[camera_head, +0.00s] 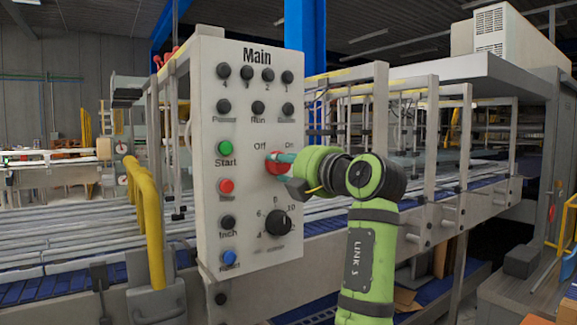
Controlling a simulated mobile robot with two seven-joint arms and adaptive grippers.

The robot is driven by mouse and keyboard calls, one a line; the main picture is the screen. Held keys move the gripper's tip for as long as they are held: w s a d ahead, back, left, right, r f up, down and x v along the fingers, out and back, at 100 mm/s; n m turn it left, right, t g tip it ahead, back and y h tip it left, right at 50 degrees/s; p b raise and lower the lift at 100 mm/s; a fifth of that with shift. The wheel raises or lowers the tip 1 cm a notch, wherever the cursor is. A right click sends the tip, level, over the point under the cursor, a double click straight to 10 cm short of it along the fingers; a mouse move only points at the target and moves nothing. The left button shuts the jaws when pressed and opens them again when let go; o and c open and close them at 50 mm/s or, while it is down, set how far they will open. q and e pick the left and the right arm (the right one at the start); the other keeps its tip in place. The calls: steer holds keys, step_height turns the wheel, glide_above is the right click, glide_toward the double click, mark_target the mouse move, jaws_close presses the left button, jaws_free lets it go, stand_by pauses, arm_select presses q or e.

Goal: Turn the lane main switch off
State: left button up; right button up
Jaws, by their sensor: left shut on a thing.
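The main switch (275,165) is a red rotary knob on the light grey panel headed Main (215,130). The labels Off and On are printed above it, Off to the left and On to the right. My left gripper (284,158) is shut on the switch, coming from the right side. The fingers cover much of the knob, so I cannot tell which label it points to. My green wrist and forearm rise from the lower right. My right gripper is not in view.
Black knobs sit above the switch. The green Start button (225,148), a red button (226,185) and a blue Reset button (229,257) line the panel's left. A black dial (278,222) is just below the gripper. A yellow rail (147,215) stands left; the conveyor runs behind.

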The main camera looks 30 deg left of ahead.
arm_select(q)
steer(key=shift+s+a+r, duration=0.1)
steer(key=shift+r, duration=0.25)
steer(key=o, duration=0.9)
steer(key=shift+o, duration=1.4)
steer(key=shift+a+f, duration=0.1)
steer(key=shift+a, duration=0.05)
steer(key=shift+a+f, duration=0.2)
steer(key=shift+a, duration=0.05)
steer(key=v, duration=1.2)
